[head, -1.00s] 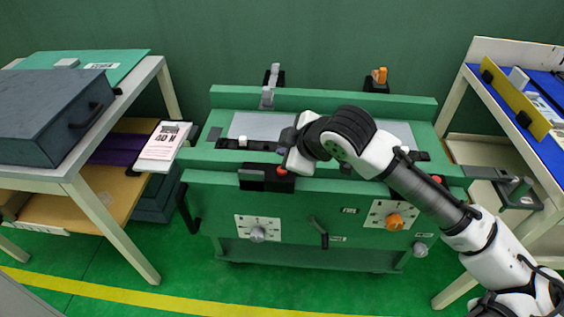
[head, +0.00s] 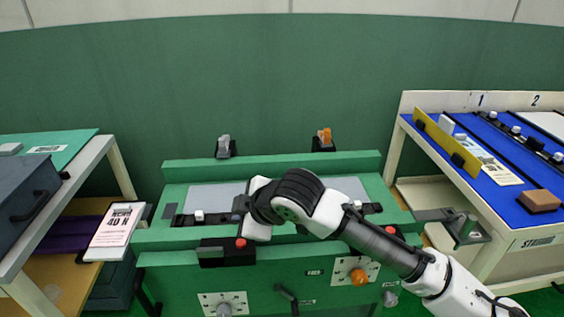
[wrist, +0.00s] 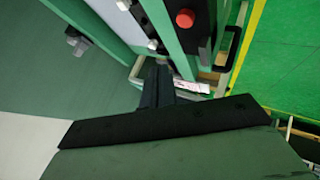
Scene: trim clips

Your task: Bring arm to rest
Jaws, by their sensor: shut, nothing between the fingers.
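My white and black arm reaches in from the lower right of the head view and bends over the green machine (head: 190,240). Its wrist end is above the machine's front rail, near a red button (head: 240,243). In the head view the fingertips cannot be made out. In the wrist view my gripper (wrist: 156,84) shows as two dark fingers, shut together with nothing between them. The red button (wrist: 185,18) also shows there, apart from the fingers.
A blue-topped table (head: 478,180) with trim parts and a brown block (head: 539,200) stands at the right. At the left, a white-framed table (head: 88,165) bears a dark case (head: 20,200). A printed card (head: 112,228) sits beside the machine. A green wall is behind.

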